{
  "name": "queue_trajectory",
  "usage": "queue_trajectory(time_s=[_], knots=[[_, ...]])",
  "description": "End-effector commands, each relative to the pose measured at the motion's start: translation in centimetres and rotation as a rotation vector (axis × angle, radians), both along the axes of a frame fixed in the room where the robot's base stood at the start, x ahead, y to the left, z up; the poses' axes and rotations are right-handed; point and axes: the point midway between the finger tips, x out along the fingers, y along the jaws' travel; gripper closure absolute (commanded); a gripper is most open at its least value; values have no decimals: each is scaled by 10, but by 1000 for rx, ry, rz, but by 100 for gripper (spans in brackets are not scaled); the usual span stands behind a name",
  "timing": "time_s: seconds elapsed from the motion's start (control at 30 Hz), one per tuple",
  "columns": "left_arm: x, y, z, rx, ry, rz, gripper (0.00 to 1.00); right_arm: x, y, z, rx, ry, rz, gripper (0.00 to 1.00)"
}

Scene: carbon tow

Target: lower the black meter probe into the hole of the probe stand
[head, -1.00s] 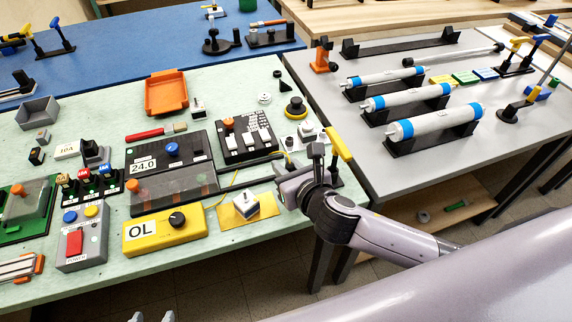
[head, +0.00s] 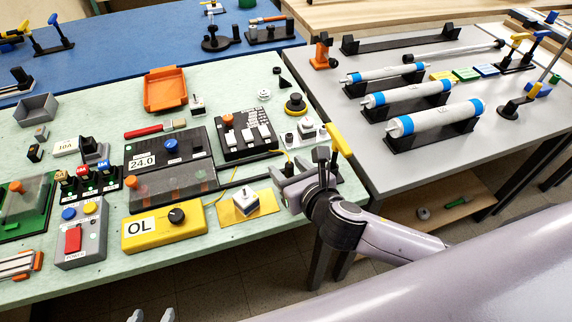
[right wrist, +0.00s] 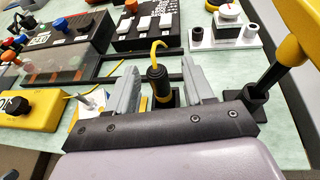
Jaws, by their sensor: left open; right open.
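The black meter probe (right wrist: 158,82) stands roughly upright in the right wrist view, with a yellow cable curving from its top and a yellow band low on it. It also shows in the head view (head: 289,166). My right gripper (head: 288,180) is open, and its two grey fingers stand on either side of the probe in the right wrist view (right wrist: 160,88). A dark block, perhaps the probe stand, shows behind the probe's lower part; the tip and any hole are hidden. My left gripper (head: 151,316) shows only as two separated fingertips at the bottom edge, open and empty.
A white block (head: 243,201) on a yellow plate and a yellow OL meter (head: 165,228) lie left of my right gripper. A yellow-handled tool (head: 339,140) stands close on its right. A black switch panel (head: 245,142) is behind it.

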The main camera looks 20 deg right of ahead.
Motion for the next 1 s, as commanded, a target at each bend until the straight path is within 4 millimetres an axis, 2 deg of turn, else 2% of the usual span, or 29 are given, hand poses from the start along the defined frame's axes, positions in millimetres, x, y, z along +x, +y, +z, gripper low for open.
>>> queue_trajectory(time_s=[0.2,0.4,1.0], knots=[[0,0,2,0,0,0,42,-30,-5,11,0,1,2,48],[0,0,2,0,0,0,42,-47,-8,17,0,1,1,48],[0,0,2,0,0,0,42,-49,-8,18,0,0,0,48]])
